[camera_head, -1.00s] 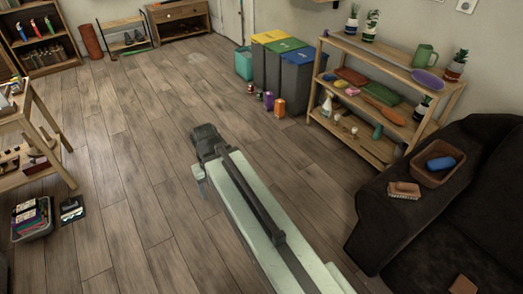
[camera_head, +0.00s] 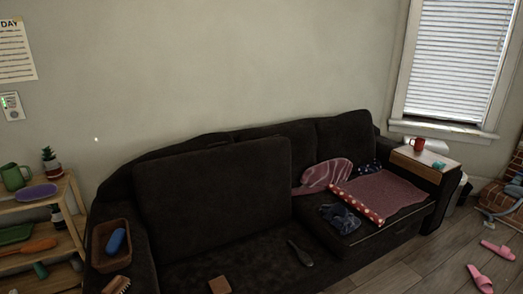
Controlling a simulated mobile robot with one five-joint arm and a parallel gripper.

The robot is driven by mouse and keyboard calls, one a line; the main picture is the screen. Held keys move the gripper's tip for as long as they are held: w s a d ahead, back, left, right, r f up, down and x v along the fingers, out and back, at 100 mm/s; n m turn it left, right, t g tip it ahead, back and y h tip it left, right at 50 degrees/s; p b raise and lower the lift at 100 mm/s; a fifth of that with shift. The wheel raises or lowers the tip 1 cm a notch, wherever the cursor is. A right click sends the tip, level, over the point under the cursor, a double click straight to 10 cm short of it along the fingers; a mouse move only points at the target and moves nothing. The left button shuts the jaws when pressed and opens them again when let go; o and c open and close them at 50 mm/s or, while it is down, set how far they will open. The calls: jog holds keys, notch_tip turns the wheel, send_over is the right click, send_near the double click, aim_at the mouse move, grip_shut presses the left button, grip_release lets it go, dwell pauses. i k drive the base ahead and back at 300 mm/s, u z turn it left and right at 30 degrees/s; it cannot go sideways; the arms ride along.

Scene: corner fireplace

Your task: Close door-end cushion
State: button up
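A dark sofa (camera_head: 345,138) stands against the wall in the head view. At its left end, on the side of the shelf, a large dark cushion panel (camera_head: 212,195) stands upright, leaning a little back and covering part of the backrest. I cannot tell whether it is a raised seat cushion or a back cushion. In front of it lie a brown square item (camera_head: 220,285) and a dark paddle-shaped item (camera_head: 300,253). The sofa's right seat lies flat. My gripper is not in the present view.
The left armrest bears a brown tray (camera_head: 98,250) with a blue item (camera_head: 116,241), and a brush (camera_head: 117,285). Cloths (camera_head: 385,190) lie on the right seat. A red mug (camera_head: 418,145) stands on the right armrest's board. Pink slippers (camera_head: 497,250) lie on the floor right. A shelf (camera_head: 40,235) stands left.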

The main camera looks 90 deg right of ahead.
aim_at(192, 204)
jog(key=z, duration=3.1)
jog(key=k, duration=1.2)
jog(key=z, duration=0.8)
jog(key=i, duration=1.55)
jog(key=u, duration=0.7)
jog(key=i, duration=1.35)
jog(key=u, duration=1.1)
jog(key=k, duration=0.8)
